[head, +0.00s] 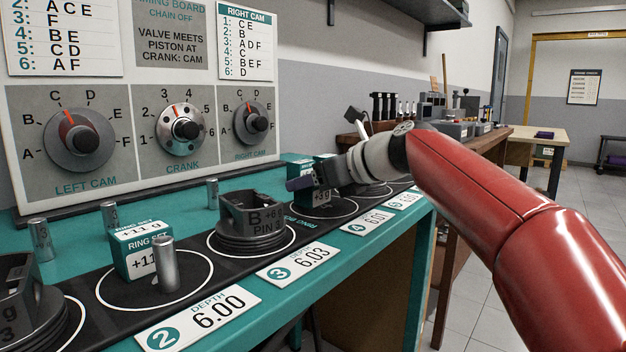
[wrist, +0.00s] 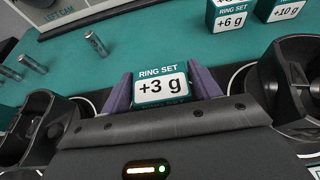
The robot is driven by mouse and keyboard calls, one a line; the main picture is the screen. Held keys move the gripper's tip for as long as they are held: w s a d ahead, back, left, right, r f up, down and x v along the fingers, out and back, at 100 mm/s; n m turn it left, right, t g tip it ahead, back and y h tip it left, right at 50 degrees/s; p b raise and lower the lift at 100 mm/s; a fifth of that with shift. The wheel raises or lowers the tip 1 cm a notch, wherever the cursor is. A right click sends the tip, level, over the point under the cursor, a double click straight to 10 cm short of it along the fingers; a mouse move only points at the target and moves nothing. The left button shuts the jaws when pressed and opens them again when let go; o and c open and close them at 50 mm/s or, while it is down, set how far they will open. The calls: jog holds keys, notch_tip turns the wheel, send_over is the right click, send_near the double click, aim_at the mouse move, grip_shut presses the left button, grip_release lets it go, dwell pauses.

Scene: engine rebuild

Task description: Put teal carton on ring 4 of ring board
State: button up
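A teal carton marked "+3 g" (head: 321,198) is between my gripper's purple fingers (wrist: 162,90), which press close on both sides of it. It also shows upright in the wrist view (wrist: 161,86). In the head view my gripper (head: 318,184) is over the white-edged ring 4 (head: 343,211) of the black ring board, behind the "4 6.01" card (head: 366,221). The carton is low over this ring; I cannot tell whether its base touches the board. Its base is hidden in the wrist view.
A dark piston (head: 252,217) stands on ring 3, left of my gripper. Another teal carton (head: 139,250) and a metal pin (head: 166,264) are at ring 2. More teal cartons, "+6 g" (wrist: 230,18) and "+10 g" (wrist: 285,11), stand behind. A dark piston (wrist: 295,75) is close on the right.

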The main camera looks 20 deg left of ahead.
jog(key=shift+o, duration=1.2)
jog(key=shift+r, duration=0.15)
jog(key=p+v, duration=0.1)
jog(key=v, duration=1)
jog(key=shift+d+r, duration=0.15)
jog(key=shift+r, duration=0.05)
jog(key=shift+s+d+r, duration=0.1)
jog(key=shift+d, duration=0.2)
